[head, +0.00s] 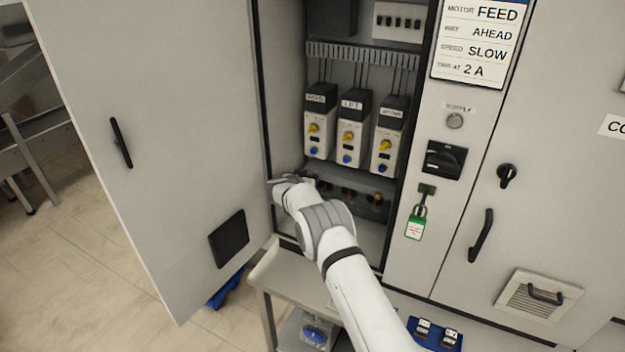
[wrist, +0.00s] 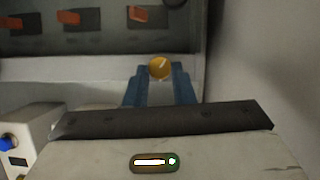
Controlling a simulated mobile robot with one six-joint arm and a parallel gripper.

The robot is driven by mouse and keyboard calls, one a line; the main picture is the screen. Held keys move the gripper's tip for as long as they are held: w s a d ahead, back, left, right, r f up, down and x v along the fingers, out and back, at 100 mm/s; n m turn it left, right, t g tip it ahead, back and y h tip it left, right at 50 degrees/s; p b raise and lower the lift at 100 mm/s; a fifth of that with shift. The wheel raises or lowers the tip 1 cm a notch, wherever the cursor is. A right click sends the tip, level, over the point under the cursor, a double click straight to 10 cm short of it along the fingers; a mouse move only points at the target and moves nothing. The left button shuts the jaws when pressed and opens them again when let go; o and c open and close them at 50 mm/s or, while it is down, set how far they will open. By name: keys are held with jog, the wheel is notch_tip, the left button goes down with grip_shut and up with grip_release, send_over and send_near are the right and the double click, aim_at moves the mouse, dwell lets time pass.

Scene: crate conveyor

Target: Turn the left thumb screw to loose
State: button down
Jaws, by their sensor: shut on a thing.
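The left thumb screw (wrist: 159,68) is a round yellow-orange head with a light line across it, slanting up to the right in the wrist view. My gripper (wrist: 160,78) has its two blue fingers closed on it, one at each side. In the head view my gripper's hand (head: 292,188) is at the low left inside the open cabinet. It hides the left screw there. A grey panel (head: 345,188) runs along the cabinet's lower part, and another yellowish knob (head: 378,198) shows near its right end.
Three drive units (head: 352,130) with yellow and blue knobs stand above the panel. The cabinet door (head: 160,130) is open at the left. A switch (head: 445,160) and a green tag (head: 415,228) are at the right. Orange levers (wrist: 68,17) line the top of the wrist view.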

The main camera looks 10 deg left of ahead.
jog(key=shift+a+f+n+g+h+b, duration=0.15)
jog(key=shift+f+n+g+h+b, duration=0.25)
jog(key=shift+n+h+b, duration=0.6)
jog(key=shift+f+n, duration=0.1)
jog(key=shift+n, duration=0.2)
jog(key=c, duration=1.6)
grip_release()
jog(key=o, duration=0.4)
jog(key=shift+r, duration=0.2)
jog(key=shift+c, duration=0.2)
notch_tip(320, 180, up, 10)
jog(key=b, duration=0.2)
jog(key=shift+b, duration=0.3)
